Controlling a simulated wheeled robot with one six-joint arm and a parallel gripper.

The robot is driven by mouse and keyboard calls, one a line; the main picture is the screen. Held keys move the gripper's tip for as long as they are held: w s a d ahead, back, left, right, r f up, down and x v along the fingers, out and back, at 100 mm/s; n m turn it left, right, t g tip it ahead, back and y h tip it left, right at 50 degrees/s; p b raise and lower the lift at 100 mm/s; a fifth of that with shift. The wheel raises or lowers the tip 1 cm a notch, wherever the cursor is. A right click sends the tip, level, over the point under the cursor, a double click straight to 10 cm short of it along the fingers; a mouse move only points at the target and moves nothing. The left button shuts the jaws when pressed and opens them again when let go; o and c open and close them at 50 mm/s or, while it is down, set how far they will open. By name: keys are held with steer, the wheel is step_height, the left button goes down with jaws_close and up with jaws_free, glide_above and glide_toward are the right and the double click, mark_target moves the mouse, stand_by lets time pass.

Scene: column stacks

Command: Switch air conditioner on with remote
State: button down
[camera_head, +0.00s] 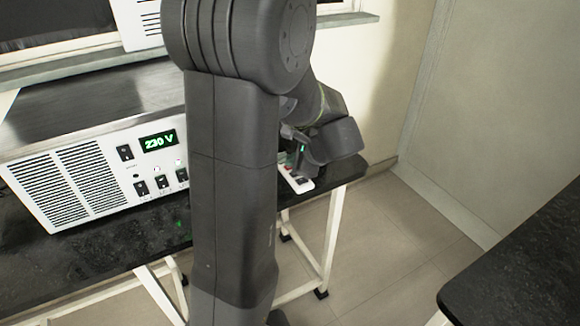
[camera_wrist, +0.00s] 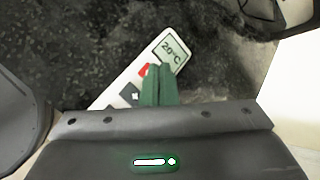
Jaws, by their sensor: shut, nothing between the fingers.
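The white remote (camera_head: 297,182) lies on the dark speckled table, near its right end. In the wrist view the remote (camera_wrist: 172,55) shows a small screen reading 20°C, a red button (camera_wrist: 145,70) and dark buttons. My gripper (camera_wrist: 161,70) is shut and empty, its green-tinted fingertips over the remote beside the red button. Whether they touch it I cannot tell. In the head view my gripper (camera_head: 299,170) is at the remote, partly hidden by my wrist. No air conditioner can be clearly identified.
A white power unit (camera_head: 95,170) reading 230 V stands on the table (camera_head: 110,255), left of my arm. Another dark tabletop (camera_head: 520,270) is at the lower right. Tiled floor (camera_head: 370,240) lies open between them. A wall rises behind.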

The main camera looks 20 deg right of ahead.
stand_by(0.3)
steer(key=shift+r+p, duration=0.65)
steer(key=shift+r, duration=0.05)
step_height(320, 180, up, 5)
steer(key=p, duration=0.4)
stand_by(0.8)
